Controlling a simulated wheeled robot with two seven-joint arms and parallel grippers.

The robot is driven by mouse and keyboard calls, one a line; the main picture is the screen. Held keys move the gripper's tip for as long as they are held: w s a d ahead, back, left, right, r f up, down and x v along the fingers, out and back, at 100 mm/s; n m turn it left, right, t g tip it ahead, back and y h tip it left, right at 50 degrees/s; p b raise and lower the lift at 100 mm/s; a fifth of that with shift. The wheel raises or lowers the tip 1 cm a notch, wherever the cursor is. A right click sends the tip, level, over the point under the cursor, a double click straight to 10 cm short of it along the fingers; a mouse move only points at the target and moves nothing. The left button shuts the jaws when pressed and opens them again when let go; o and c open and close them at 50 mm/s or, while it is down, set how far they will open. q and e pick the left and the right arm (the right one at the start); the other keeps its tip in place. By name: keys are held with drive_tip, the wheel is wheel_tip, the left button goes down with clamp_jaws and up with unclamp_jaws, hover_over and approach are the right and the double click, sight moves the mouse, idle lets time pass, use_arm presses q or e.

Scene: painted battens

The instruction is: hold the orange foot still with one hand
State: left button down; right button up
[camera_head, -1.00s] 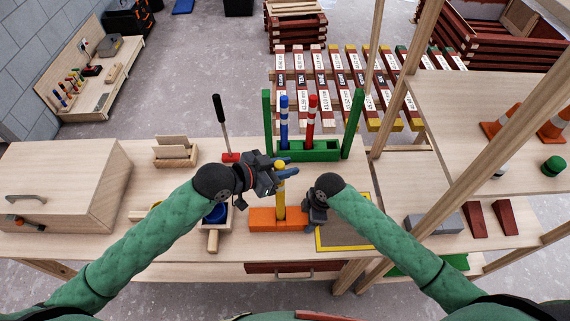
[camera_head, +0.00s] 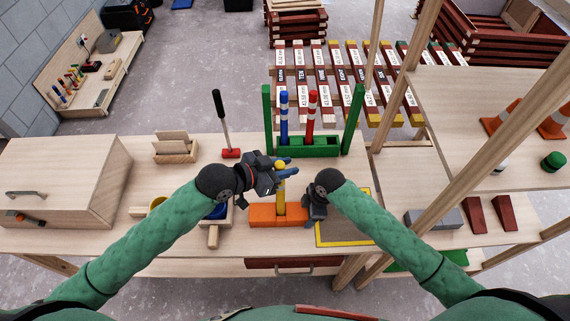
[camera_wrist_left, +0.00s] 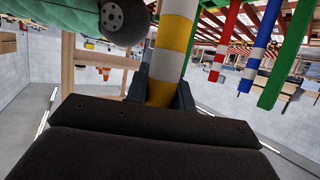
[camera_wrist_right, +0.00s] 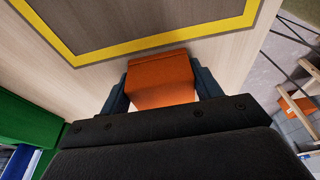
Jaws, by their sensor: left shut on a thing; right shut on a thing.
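The orange foot (camera_head: 262,216) lies on the bench with a yellow batten (camera_head: 281,204) standing upright in it. My right gripper (camera_head: 312,213) is shut on the right end of the foot; the right wrist view shows the orange block (camera_wrist_right: 161,82) between both fingers. My left gripper (camera_head: 285,169) is shut on the yellow batten near its top. In the left wrist view the yellow and white banded batten (camera_wrist_left: 172,50) sits between the fingers. The batten's lower end is hidden inside the foot.
Behind stands a green rack (camera_head: 308,146) with a blue batten (camera_head: 284,118) and a red batten (camera_head: 311,118). A red-headed mallet (camera_head: 231,153) stands to the left. A yellow-bordered dark mat (camera_head: 335,236) lies right of the foot. A wooden box (camera_head: 60,190) fills the left end.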

use_arm(q)
drive_tip(key=shift+f, duration=0.5)
drive_tip(key=c, duration=1.1)
unclamp_jaws()
drive_tip(key=v, duration=1.2)
drive_tip(key=shift+a, duration=0.1)
use_arm(e)
drive_tip(key=o, duration=1.2)
drive_tip(key=shift+o, duration=0.2)
drive_tip(key=shift+d, duration=0.15)
